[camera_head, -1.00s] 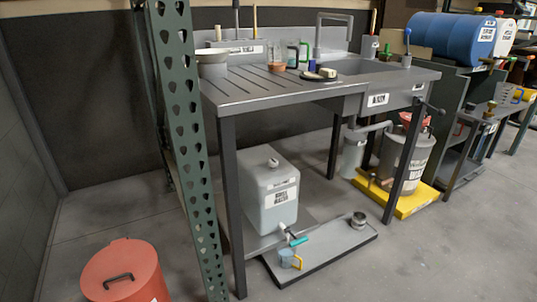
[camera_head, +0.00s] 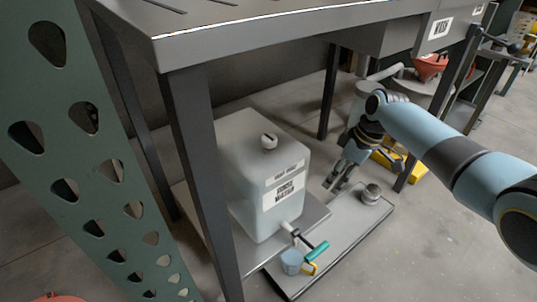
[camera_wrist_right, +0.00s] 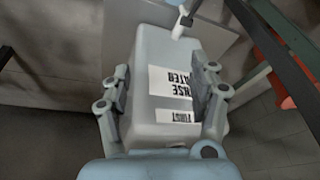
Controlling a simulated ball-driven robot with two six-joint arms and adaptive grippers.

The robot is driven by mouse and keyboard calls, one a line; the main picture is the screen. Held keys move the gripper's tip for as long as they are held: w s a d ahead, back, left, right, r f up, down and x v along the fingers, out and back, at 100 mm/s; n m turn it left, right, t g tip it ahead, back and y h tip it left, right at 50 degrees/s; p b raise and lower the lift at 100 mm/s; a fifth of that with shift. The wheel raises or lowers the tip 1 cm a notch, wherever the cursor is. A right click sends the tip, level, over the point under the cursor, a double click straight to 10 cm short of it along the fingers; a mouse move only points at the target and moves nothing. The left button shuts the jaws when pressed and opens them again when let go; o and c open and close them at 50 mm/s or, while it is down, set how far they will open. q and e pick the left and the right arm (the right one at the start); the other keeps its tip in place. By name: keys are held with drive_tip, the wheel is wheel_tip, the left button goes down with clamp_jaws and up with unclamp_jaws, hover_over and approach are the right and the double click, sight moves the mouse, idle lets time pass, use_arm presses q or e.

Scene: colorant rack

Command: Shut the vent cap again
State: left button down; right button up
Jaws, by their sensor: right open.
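The vent cap (camera_head: 268,142) is a small pale knob with a dark mark on top of the translucent rinse-water container (camera_head: 240,180). I cannot tell if it is open or shut. My right gripper (camera_head: 338,182) is to the right of the container and points downward, apart from the cap. In the right wrist view, my open gripper (camera_wrist_right: 162,84) has one finger on each side of the container's labelled face (camera_wrist_right: 150,60) in the picture, with nothing gripped. The cap is not clearly seen there. My left gripper is not in view.
The steel bench (camera_head: 240,35) overhangs the container, with a dark leg (camera_head: 202,170) in front. A teal-handled tap (camera_head: 313,251) and blue cup (camera_head: 291,262) are at the container's front. A metal pot (camera_head: 371,194) stands on the tray (camera_head: 340,240). A green perforated post (camera_head: 90,160) is at left.

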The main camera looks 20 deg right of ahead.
drive_tip(key=w+a+r+n+y+b, duration=0.25)
drive_tip(key=w+r+n, duration=0.35)
drive_tip(key=r, duration=0.6)
drive_tip(key=m+b, duration=0.1)
drive_tip(key=b, duration=0.3)
approach(270, 137)
drive_tip(key=shift+h, duration=0.45)
drive_tip(key=x, duration=0.4)
drive_tip(key=shift+s+a+f, duration=0.15)
drive_tip(key=shift+a+f, duration=0.05)
drive_tip(key=shift+a, duration=0.1)
drive_tip(key=b+x, duration=0.2)
drive_tip(key=x, duration=0.1)
drive_tip(key=shift+a+f+b, duration=0.25)
drive_tip(key=shift+f+b, duration=0.05)
drive_tip(key=shift+b, duration=0.05)
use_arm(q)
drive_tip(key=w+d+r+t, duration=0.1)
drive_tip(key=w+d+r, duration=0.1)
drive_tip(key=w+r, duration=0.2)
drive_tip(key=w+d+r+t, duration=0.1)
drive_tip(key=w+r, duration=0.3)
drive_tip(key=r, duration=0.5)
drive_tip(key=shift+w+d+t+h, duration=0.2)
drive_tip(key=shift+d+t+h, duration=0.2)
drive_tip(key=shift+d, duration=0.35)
use_arm(e)
drive_tip(key=shift+w+a+f, duration=0.25)
drive_tip(key=shift+f, duration=0.05)
